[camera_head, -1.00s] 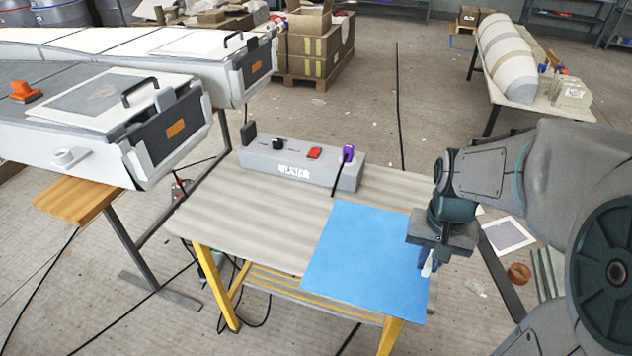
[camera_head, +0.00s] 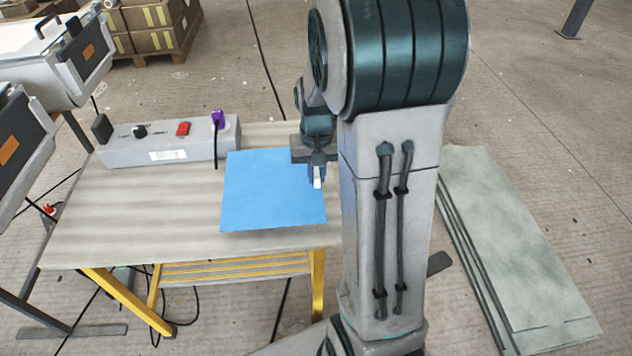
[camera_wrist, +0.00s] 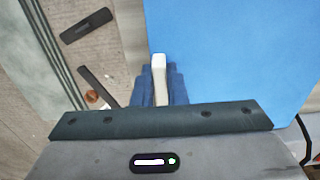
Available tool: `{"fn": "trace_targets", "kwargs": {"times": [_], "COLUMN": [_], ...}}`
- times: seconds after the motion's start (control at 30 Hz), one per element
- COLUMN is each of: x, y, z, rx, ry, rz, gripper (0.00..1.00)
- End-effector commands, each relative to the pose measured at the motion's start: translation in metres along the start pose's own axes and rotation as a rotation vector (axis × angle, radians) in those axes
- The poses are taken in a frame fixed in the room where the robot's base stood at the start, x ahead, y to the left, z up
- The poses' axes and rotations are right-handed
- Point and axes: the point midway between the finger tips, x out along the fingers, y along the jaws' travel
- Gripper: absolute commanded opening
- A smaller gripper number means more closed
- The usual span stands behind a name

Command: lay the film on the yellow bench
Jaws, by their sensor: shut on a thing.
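The film is a square light-blue sheet (camera_head: 272,195), over the right part of the bench top. My gripper (camera_head: 317,178) is at its right edge, shut on a small white tab there. In the wrist view the blue fingers (camera_wrist: 160,88) close around the white tab, and the film (camera_wrist: 235,50) spreads to the right. The film looks flat and close to the top; a thin darker band runs under its front edge, and I cannot tell whether it touches. The yellow bench (camera_head: 110,210) has a striped grey-beige top and yellow legs. My arm hides its right end.
A grey box with switches and a purple plug (camera_head: 217,120) stands along the bench's back edge, behind the film. The left part of the top is clear. Grey-green sheets (camera_head: 515,240) lie stacked at the right.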

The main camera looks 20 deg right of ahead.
Motion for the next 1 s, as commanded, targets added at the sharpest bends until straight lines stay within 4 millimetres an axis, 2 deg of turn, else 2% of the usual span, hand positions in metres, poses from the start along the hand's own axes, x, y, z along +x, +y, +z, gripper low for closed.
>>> {"fn": "trace_targets", "kwargs": {"times": [0.1,0.2,0.33,0.53,0.93,0.97,1.0], "x": [0.008,0.011,0.020,0.050,0.056,0.055,0.054], "y": [0.000,0.000,0.000,0.001,0.000,0.000,0.000], "z": [-0.014,-0.019,-0.019,-0.019,-0.019,-0.019,-0.019], "rx": [0.001,0.000,-0.001,-0.001,-0.001,-0.001,-0.001], "ry": [0.000,0.000,0.000,-0.001,0.001,0.001,0.001], "rz": [0.000,0.000,0.000,0.000,0.000,0.000,0.000], "gripper": [0.00,0.00,0.00,0.00,0.00,0.18,0.29]}}
